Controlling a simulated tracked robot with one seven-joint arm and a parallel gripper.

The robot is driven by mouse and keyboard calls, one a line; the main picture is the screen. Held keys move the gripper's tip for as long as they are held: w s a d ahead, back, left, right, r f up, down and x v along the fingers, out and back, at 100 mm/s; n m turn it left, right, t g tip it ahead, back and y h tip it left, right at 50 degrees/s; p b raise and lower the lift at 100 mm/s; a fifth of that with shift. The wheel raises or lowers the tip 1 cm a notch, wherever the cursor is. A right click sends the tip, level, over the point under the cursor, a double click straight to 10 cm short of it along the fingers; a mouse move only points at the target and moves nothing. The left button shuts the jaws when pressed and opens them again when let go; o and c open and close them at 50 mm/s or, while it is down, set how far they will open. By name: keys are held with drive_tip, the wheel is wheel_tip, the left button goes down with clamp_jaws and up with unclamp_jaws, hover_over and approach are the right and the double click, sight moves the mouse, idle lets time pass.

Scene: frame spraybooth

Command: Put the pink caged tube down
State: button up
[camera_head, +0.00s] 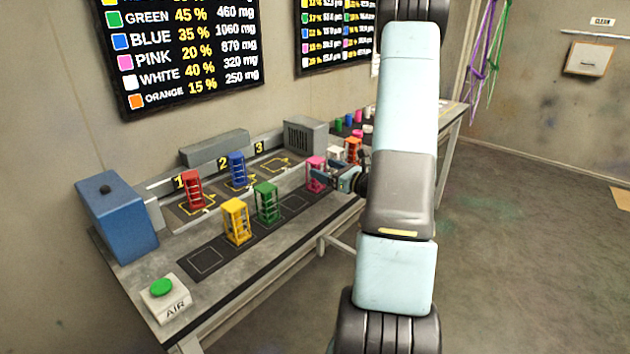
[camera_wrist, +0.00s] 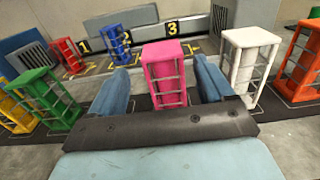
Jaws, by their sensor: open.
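The pink caged tube (camera_head: 316,175) stands upright on the bench, on the dark strip at the front. In the wrist view the pink caged tube (camera_wrist: 165,75) stands between the two blue fingers of my gripper (camera_wrist: 165,85). The fingers are open, with a visible gap at each side of the cage. In the head view my gripper (camera_head: 338,178) reaches the tube from the right. The tube's base is partly hidden behind the gripper's dark edge in the wrist view.
A green caged tube (camera_head: 266,203) and a yellow one (camera_head: 236,221) stand to the left on the strip. A white one (camera_wrist: 247,58) stands close right of my gripper. Red (camera_head: 192,189) and blue (camera_head: 237,169) tubes stand at places 1 and 2; place 3 (camera_head: 277,163) looks empty.

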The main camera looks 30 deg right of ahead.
sight(311, 162)
drive_tip(key=shift+x, duration=3.5)
drive_tip(key=shift+d, duration=0.25)
drive_tip(key=shift+c, duration=0.4)
clamp_jaws()
